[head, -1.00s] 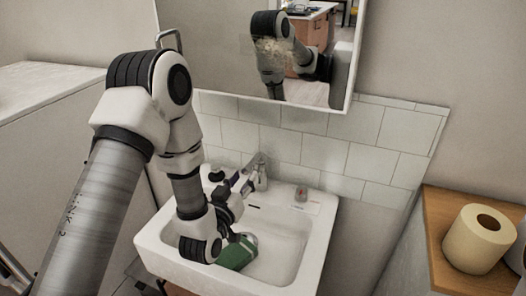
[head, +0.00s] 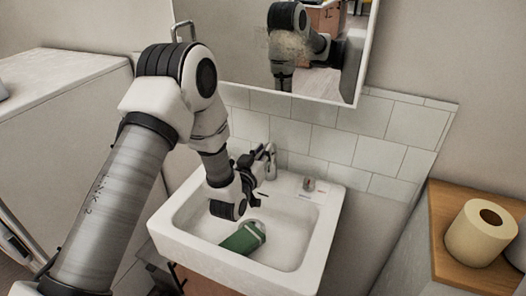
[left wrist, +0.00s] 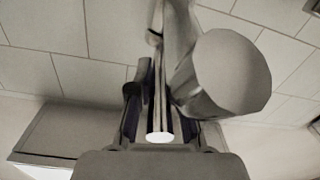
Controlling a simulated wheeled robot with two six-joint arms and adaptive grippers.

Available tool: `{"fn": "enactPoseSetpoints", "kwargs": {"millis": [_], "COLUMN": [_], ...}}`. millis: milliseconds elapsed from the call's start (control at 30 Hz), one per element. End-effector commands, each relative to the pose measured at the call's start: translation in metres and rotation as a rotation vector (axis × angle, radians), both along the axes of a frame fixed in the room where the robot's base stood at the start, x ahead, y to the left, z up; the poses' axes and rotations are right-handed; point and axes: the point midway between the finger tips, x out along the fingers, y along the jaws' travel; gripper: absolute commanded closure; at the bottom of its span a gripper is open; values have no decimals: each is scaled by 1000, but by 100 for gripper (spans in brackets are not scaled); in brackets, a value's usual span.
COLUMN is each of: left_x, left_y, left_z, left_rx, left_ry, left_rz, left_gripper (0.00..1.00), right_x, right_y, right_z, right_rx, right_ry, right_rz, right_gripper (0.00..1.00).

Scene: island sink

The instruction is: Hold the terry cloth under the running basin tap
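The white basin (head: 322,225) has a chrome tap (head: 270,163) at its back edge. A green item with a pale end (head: 240,239) lies in the basin, at the front left of its floor. My left gripper (head: 257,163) is beside the tap's upper part, above and behind the green item. In the left wrist view the tap's large round metal body (left wrist: 225,72) is close to the right of my fingers. No water stream is visible. My right gripper is out of view.
A mirror cabinet (head: 235,50) hangs above the tiled splashback, close over my left arm. A small item (head: 309,184) stands on the basin's back right rim. A wooden shelf (head: 447,200) with a paper roll (head: 480,232) is at the right. A white counter (head: 60,85) is at the left.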

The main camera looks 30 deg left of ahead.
Motion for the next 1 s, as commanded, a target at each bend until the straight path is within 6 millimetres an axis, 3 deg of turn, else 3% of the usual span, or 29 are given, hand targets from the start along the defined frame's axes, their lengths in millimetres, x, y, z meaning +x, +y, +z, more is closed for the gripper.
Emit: {"fn": "enactPoseSetpoints", "kwargs": {"millis": [133, 300, 567, 600, 667, 1000], "left_x": [0, 3, 3, 3, 3, 1], "left_y": [0, 0, 0, 0, 0, 0], "left_z": [2, 11, 6, 6, 6, 6], "left_rx": [-1, -5, -6, -6, -6, -6], "left_ry": [6, 90, 108, 108, 107, 107], "left_rz": [0, 1, 0, 0, 0, 0], "left_gripper": [100, 100, 100, 79, 58, 57], "right_x": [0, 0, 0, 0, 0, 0], "right_y": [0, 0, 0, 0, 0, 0], "right_z": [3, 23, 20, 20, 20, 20], "right_rx": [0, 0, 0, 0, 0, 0], "right_ry": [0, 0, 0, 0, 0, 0], "right_rz": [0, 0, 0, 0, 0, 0], "right_gripper": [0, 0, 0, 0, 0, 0]}}
